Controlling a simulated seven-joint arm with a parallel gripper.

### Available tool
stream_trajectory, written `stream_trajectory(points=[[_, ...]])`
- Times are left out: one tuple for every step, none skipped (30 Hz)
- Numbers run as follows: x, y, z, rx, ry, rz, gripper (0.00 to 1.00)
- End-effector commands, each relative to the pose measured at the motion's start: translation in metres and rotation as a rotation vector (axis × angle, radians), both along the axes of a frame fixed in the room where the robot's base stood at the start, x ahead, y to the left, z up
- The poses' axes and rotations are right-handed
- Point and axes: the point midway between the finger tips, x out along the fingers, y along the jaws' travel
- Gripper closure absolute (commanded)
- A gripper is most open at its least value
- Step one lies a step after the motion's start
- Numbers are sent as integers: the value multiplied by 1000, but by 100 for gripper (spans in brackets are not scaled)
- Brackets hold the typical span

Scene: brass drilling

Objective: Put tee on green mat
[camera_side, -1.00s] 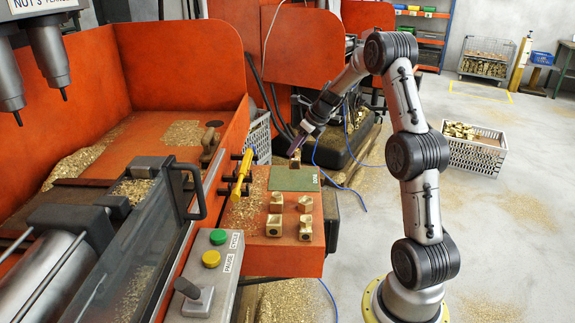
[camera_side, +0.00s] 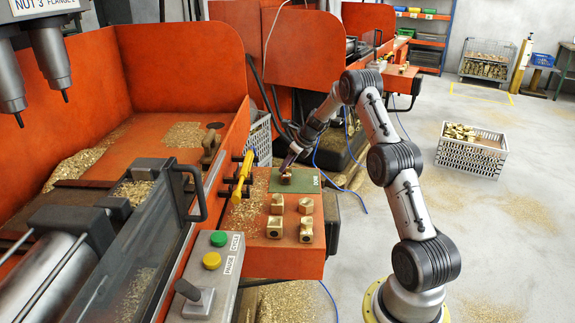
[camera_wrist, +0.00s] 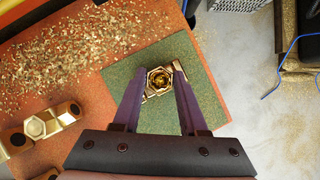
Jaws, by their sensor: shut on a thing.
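My gripper (camera_side: 288,165) is shut on a brass tee (camera_wrist: 160,80), which shows between the two purple fingers in the wrist view. In the side view the tee (camera_side: 286,176) is at the green mat (camera_side: 307,181), over its middle. The green mat also shows in the wrist view (camera_wrist: 205,98) around the tee. The tee looks on or just above the mat; I cannot tell if it touches. The fingers hide part of its sides.
Several brass fittings (camera_side: 276,227) stand on the orange shelf in front of the mat. A yellow-handled tool (camera_side: 243,172) hangs at the left of the shelf. Brass chips (camera_wrist: 90,50) lie beside the mat. A control box (camera_side: 212,265) with green and yellow buttons is at the front.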

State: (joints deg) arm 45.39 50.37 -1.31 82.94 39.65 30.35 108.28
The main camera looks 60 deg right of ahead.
Motion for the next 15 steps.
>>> stream_trajectory(points=[[2, -2, 2, -6, -6, -1, 100], [2, -2, 2, -6, -6, -1, 100], [2, -2, 2, -7, -7, -1, 100], [1, -2, 2, -6, -7, -1, 100], [1, -2, 2, -6, -6, -1, 100], [1, -2, 2, -6, -6, -1, 100], [1, -2, 2, -6, -6, -1, 100], [1, -2, 2, -6, -6, -1, 100], [1, -1, 1, -6, -6, -1, 100], [1, -1, 0, -6, -6, -1, 100], [1, -1, -1, -5, -7, 0, 100], [0, 0, -3, -2, -2, 0, 51], [0, 0, -3, -2, -2, 0, 45], [0, 0, -3, -2, -2, 0, 40], [0, 0, -3, -2, -2, 0, 33]])
